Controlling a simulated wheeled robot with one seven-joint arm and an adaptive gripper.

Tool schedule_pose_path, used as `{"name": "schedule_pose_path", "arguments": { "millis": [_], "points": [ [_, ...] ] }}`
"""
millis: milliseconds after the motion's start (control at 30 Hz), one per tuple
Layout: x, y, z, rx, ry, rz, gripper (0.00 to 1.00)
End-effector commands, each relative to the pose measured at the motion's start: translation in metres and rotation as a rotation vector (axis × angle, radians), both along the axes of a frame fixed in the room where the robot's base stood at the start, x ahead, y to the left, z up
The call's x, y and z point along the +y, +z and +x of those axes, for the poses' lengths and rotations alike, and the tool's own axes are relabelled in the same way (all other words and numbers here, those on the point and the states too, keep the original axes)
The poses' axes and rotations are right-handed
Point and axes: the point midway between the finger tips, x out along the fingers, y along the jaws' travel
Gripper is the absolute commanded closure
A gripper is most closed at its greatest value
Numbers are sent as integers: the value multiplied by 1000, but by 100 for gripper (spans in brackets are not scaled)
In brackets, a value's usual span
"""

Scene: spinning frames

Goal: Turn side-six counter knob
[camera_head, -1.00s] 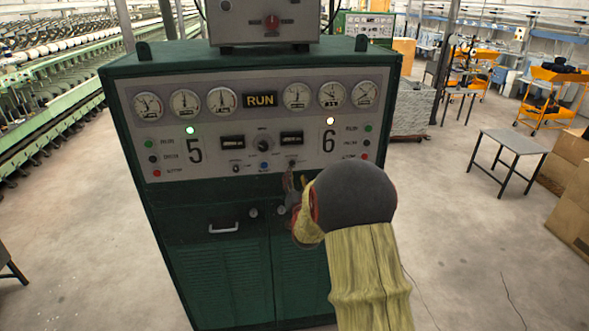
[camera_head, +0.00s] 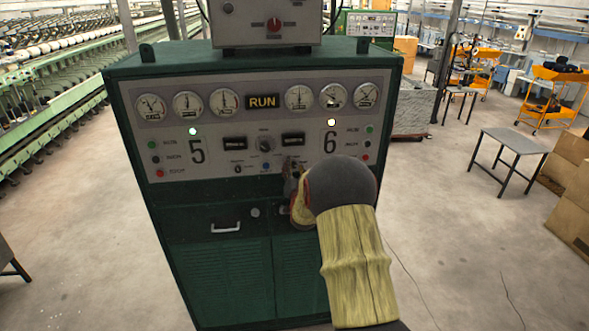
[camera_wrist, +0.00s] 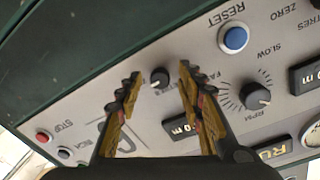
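The side-six counter knob (camera_wrist: 160,77) is a small black knob with a pale mark, on the grey panel in the wrist view. My gripper (camera_wrist: 160,73) is open, with one ridged finger on each side of the knob. A gap shows between the knob and each finger; I cannot tell how far the fingertips are from the panel.
Nearby on the panel are the larger RPM knob (camera_wrist: 257,97), the blue reset button (camera_wrist: 235,38) and the red stop button (camera_wrist: 43,137). The side-five knob (camera_head: 238,169) sits further left. A small table (camera_head: 515,145) and boxes (camera_head: 570,210) stand right of the green cabinet (camera_head: 215,280).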

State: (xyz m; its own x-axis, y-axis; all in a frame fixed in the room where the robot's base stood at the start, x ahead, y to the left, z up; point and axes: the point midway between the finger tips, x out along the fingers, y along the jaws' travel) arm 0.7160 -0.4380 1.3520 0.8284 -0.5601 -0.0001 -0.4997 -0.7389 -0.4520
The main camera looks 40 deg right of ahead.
Motion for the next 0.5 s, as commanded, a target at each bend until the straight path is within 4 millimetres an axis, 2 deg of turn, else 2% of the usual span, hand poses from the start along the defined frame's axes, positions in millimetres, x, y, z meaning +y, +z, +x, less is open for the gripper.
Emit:
{"name": "schedule_pose_path", "arguments": {
  "millis": [500],
  "points": [
    [0,0,0,0,0,0,91]
  ]
}}
